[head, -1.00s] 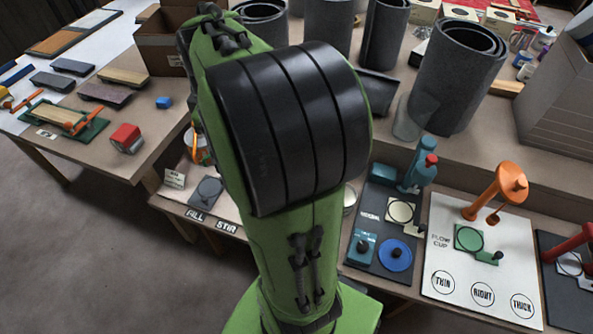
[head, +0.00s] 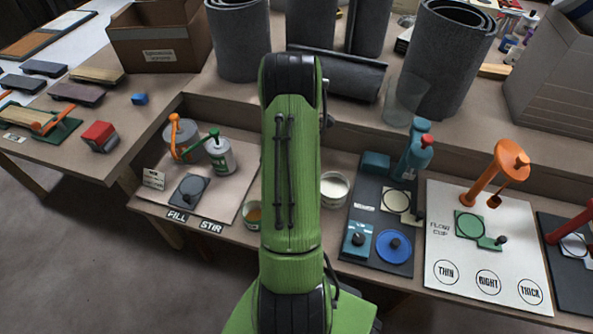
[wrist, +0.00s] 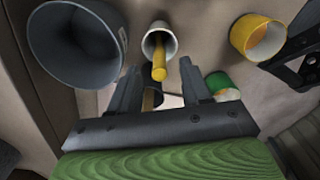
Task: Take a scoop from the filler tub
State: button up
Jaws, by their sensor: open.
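In the head view, a round tub with pale contents (head: 333,188) stands just right of my arm; I cannot tell for certain that it is the filler tub. A small tub with orange contents (head: 252,214) is left of my arm. My gripper is hidden behind the arm in the head view. In the wrist view my gripper (wrist: 158,88) is open, its two dark fingers apart. A white cup with a yellow stick or handle (wrist: 160,62) lies beyond the fingertips, with the stick pointing between them. I see no grip on anything.
In the wrist view, a big grey bucket (wrist: 77,42) is at left and a yellow-rimmed cup (wrist: 258,37) at right.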

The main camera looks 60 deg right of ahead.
notch_tip(320, 180, down, 6)
jog(key=shift+r+b, duration=0.2)
jog(key=shift+b, duration=0.9)
jog(key=shift+r, duration=0.1)
jog(key=shift+c, duration=0.5)
grip_shut()
